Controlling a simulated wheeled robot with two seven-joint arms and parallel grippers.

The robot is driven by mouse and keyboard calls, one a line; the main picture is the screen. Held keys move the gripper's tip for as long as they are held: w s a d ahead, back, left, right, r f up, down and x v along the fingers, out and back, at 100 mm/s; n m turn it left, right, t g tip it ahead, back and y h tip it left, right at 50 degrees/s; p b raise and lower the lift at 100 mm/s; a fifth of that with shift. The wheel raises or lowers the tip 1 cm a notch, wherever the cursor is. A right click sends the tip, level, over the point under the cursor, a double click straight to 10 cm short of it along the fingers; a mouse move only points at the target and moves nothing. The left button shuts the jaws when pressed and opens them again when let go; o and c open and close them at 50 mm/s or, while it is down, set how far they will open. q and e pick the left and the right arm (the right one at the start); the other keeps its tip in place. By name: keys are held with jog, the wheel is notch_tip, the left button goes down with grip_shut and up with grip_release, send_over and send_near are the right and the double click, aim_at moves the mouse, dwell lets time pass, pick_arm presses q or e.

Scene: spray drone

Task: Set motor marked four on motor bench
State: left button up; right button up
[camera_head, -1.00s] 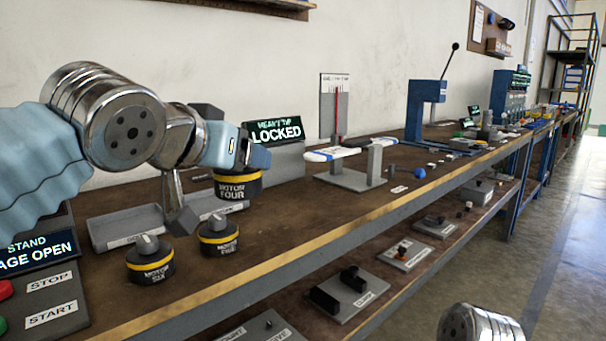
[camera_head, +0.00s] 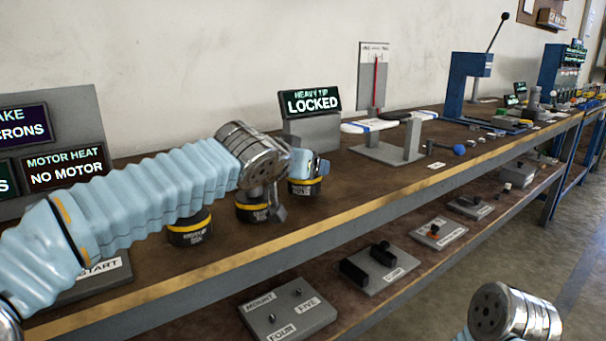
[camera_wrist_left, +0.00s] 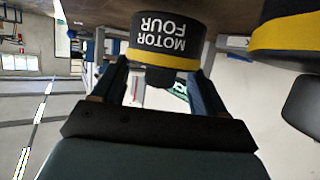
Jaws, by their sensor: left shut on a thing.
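Motor four (camera_head: 306,187) is a short black cylinder with a yellow band. Its label, MOTOR FOUR, reads upside down in the left wrist view (camera_wrist_left: 160,38). My left gripper (camera_head: 306,168) is shut on it, with one finger on each side in the wrist view (camera_wrist_left: 160,72). I cannot tell whether the motor clears the bench top. Two similar motors (camera_head: 250,207) and (camera_head: 190,230) stand to its left, partly behind my left arm. A display reading MOTOR HEAT NO MOTOR (camera_head: 65,168) is on a grey panel at the left. My right gripper is out of view.
A HEAVY TIP LOCKED sign (camera_head: 310,101) stands on a grey block behind motor four. A grey stand with a red-marked gauge (camera_head: 374,78) is to its right. A plate labelled MOUNT, FOUR, FIVE (camera_head: 288,310) lies on the lower shelf. The START button panel (camera_head: 90,285) is partly hidden.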

pick_arm(q)
jog(key=shift+f, duration=0.7)
jog(key=shift+s, duration=0.1)
jog(key=shift+f, duration=0.1)
jog(key=o, duration=1.5)
jog(key=shift+f, duration=0.1)
jog(key=shift+s+a+r, duration=0.1)
jog(key=shift+r, duration=0.15)
jog(key=v, duration=1.1)
jog(key=shift+s+a+b, duration=0.15)
jog(key=shift+s+b, duration=0.2)
jog(key=shift+b, duration=0.05)
